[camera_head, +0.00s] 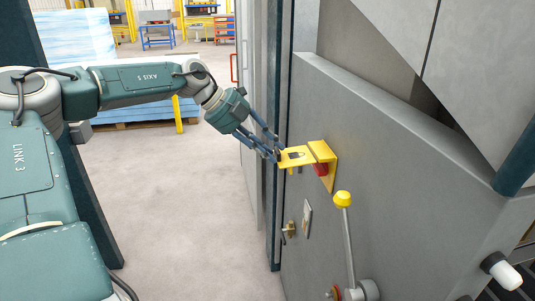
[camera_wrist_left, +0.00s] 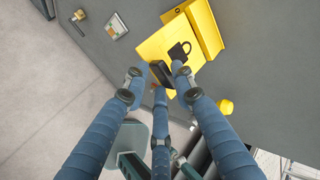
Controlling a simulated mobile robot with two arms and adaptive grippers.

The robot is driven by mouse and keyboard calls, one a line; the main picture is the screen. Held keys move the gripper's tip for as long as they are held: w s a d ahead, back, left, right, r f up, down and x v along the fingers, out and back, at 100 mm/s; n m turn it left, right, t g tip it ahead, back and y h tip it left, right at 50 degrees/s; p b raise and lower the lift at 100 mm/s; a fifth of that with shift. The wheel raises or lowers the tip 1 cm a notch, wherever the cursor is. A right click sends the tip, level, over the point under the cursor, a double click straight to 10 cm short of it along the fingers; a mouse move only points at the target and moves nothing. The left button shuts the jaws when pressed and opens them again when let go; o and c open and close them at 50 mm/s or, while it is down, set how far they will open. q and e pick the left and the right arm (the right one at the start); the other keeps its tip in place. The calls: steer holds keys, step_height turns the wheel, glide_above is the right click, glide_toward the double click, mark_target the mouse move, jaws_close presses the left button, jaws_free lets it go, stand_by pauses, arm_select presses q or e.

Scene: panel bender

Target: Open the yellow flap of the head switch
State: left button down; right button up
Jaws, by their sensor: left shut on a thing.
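The yellow flap (camera_head: 296,156) with a dark padlock mark stands out from the grey machine panel in the head view, roughly level. It joins a yellow bracket (camera_head: 328,168) on the panel. The red switch (camera_head: 320,169) shows partly below the flap. My left gripper (camera_head: 277,155) is at the flap's outer edge, its fingers closed on it. In the left wrist view the gripper's fingertips (camera_wrist_left: 166,74) lie at the edge of the flap (camera_wrist_left: 165,45), beside the padlock mark. The bracket (camera_wrist_left: 205,27) shows behind it. My right gripper is in neither view.
A lever with a yellow knob (camera_head: 342,199) stands below and right of the bracket. A key switch (camera_head: 290,230) and a small plate (camera_head: 307,218) sit on the panel below the flap. The floor (camera_head: 180,200) left of the machine is clear.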

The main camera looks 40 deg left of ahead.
arm_select(q)
steer(key=shift+w+d+r+g+y+p, duration=0.25)
steer(key=shift+r+p, duration=0.25)
steer(key=shift+r, duration=0.3)
steer(key=shift+w+d+r+g+y+p, duration=0.1)
steer(key=shift+w+d+r+g+p, duration=0.15)
steer(key=shift+r+p, duration=0.4)
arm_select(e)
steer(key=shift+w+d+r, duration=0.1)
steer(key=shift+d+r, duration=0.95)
arm_select(q)
steer(key=shift+s+d+r, duration=0.1)
steer(key=c, duration=1.7)
jaws_free()
steer(key=shift+o, duration=0.2)
steer(key=a+v, duration=0.1)
steer(key=v, duration=1)
steer(key=shift+s, duration=0.15)
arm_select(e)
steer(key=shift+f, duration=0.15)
